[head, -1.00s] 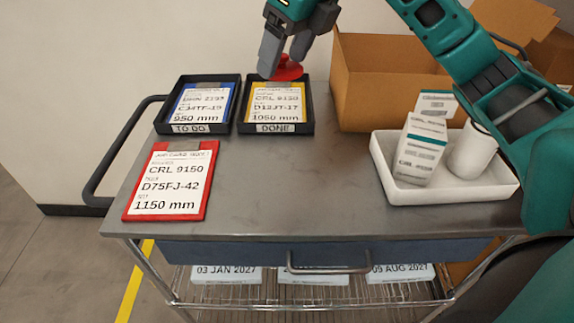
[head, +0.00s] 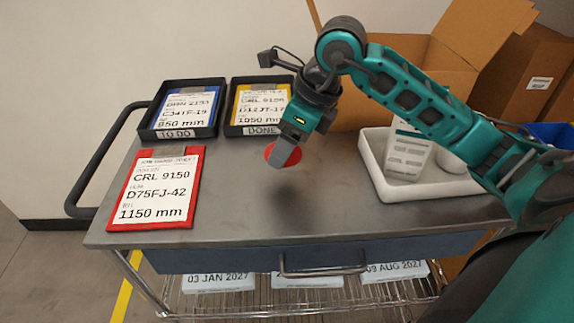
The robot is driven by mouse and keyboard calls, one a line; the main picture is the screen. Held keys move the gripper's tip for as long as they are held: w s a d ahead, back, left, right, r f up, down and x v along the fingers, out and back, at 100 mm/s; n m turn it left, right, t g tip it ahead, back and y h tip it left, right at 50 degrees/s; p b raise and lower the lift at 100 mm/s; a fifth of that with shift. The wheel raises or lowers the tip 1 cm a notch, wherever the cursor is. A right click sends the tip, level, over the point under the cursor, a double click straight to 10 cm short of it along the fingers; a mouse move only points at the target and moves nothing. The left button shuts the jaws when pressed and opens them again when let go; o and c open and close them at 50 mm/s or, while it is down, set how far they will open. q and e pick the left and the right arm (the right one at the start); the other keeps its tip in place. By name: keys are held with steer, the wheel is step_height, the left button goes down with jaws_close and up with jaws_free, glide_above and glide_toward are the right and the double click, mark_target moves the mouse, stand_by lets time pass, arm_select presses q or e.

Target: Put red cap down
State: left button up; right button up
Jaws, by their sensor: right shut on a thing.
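The red cap (head: 294,156) is a round red disc, partly hidden behind the fingers of my right gripper (head: 284,154). My right gripper is shut on it, above the middle of the grey cart top (head: 330,215). A dark shadow lies on the metal below and in front of the gripper, so the cap looks held above the surface; its exact height is hard to tell. My left gripper is not in view.
A red clipboard (head: 117,216) lies at the left. The black TO DO tray (head: 146,128) and DONE tray (head: 232,128) stand behind it. A white tray (head: 395,192) with a carton (head: 406,150) stands right, before a cardboard box (head: 365,100). The front middle is clear.

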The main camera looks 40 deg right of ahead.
mark_target(293, 154)
steer(key=shift+f+b, duration=0.3)
steer(key=shift+f, duration=2.25)
steer(key=shift+f, duration=0.1)
steer(key=shift+f, duration=0.15)
steer(key=o, duration=1)
steer(key=shift+r, duration=0.25)
steer(key=p+v, duration=0.1)
steer(key=v, duration=1.1)
